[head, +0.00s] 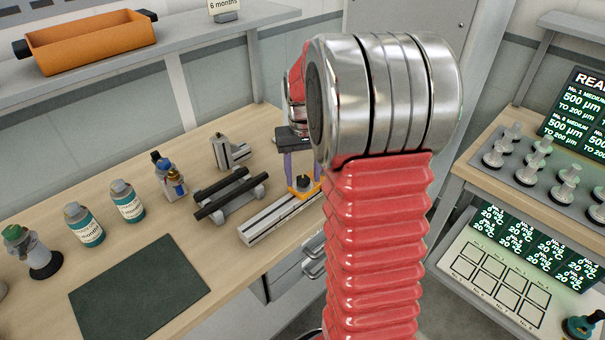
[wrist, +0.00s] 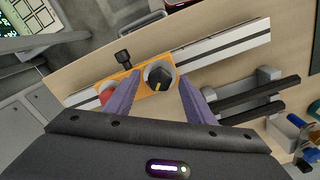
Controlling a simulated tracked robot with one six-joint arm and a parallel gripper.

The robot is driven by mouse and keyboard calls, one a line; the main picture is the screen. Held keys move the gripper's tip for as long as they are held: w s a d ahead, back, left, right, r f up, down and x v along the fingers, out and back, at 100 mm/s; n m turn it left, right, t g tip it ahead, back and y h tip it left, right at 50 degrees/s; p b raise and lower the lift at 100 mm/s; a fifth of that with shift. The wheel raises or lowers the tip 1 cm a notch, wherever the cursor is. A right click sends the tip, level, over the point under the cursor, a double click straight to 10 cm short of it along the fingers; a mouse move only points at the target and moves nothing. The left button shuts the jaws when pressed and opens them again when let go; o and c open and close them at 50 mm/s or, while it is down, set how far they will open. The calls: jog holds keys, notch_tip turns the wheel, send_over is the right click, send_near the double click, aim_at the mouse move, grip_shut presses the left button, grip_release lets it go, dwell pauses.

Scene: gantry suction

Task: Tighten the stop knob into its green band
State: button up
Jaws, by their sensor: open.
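A black knob (wrist: 159,78) with a yellow pointer line sits on a round grey base on an orange block (wrist: 140,93), which is mounted on a silver rail (wrist: 222,43). I cannot make out a green band around it. My gripper (wrist: 160,75) is open, with one purple finger on each side of the knob; contact cannot be told. In the head view my gripper (head: 302,168) is above the knob (head: 302,183), partly hidden by my arm. The orange block (head: 312,190) is partly hidden too.
A smaller black screw knob (wrist: 123,58) sticks out of the block's side, and a red round part (wrist: 106,94) lies by the left finger. Black bars on a grey stand (head: 230,193) are close beside the rail. A dark mat (head: 140,288) and bottles (head: 127,201) are further left.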

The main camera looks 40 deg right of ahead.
jog(key=shift+c, duration=0.3)
jog(key=c, duration=1)
jog(key=shift+m, duration=1.1)
jog(key=o, duration=1.1)
jog(key=shift+c, duration=0.2)
jog(key=shift+r, duration=0.1)
